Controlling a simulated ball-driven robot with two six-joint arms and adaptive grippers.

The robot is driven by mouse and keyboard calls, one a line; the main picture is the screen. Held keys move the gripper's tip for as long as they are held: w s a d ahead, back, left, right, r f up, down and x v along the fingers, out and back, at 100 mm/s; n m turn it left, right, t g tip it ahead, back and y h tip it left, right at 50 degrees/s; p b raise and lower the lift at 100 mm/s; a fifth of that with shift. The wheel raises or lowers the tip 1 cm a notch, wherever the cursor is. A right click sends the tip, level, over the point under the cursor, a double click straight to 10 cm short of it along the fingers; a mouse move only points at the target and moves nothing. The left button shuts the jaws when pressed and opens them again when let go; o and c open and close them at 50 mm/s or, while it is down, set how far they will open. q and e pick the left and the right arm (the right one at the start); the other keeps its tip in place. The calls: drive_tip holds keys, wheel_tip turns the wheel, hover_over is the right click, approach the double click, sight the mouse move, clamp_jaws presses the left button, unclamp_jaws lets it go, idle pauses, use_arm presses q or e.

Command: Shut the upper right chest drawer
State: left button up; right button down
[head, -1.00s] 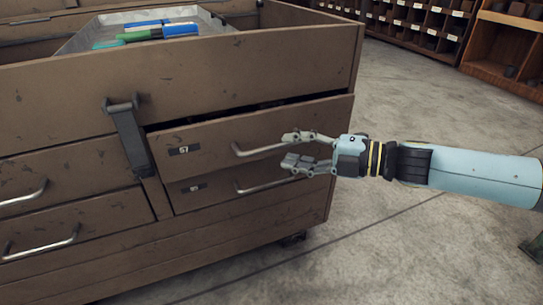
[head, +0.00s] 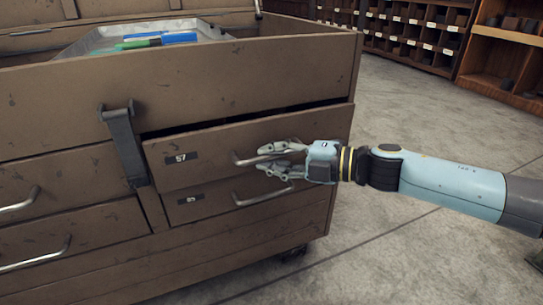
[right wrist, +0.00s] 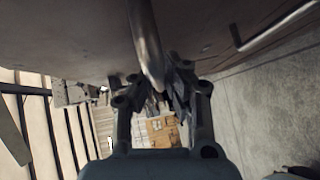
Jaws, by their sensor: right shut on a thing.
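The upper right drawer (head: 215,148) is in the brown chest, with a label reading 57. It stands a little open, with a dark gap along its top edge. Its bar handle (head: 241,160) is on the drawer front. My right gripper (head: 264,159) reaches in from the right and is shut on this handle. In the right wrist view the metal handle (right wrist: 147,45) runs down between the fingers of the right gripper (right wrist: 155,88). The fingers hide part of the handle in the head view. My left gripper is not in view.
The lower right drawer (head: 200,205) with its own handle (head: 250,201) is just below. A hasp (head: 125,145) hangs left of the drawer. A metal tray (head: 95,42) with coloured items sits in the chest top. Shelves (head: 400,30) stand behind; the concrete floor at right is clear.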

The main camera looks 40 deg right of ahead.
idle(0.3)
drive_tip(key=w, duration=0.2)
drive_tip(key=shift+w+d+r, duration=0.1)
drive_tip(key=shift+w+d, duration=0.2)
drive_tip(key=shift+w, duration=0.1)
drive_tip(key=shift+w+d, duration=0.1)
drive_tip(key=shift+w, duration=0.2)
drive_tip(key=c, duration=1.4)
unclamp_jaws()
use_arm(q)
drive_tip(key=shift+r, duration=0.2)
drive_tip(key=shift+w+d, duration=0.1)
use_arm(e)
approach(261, 146)
drive_tip(key=v, duration=0.3)
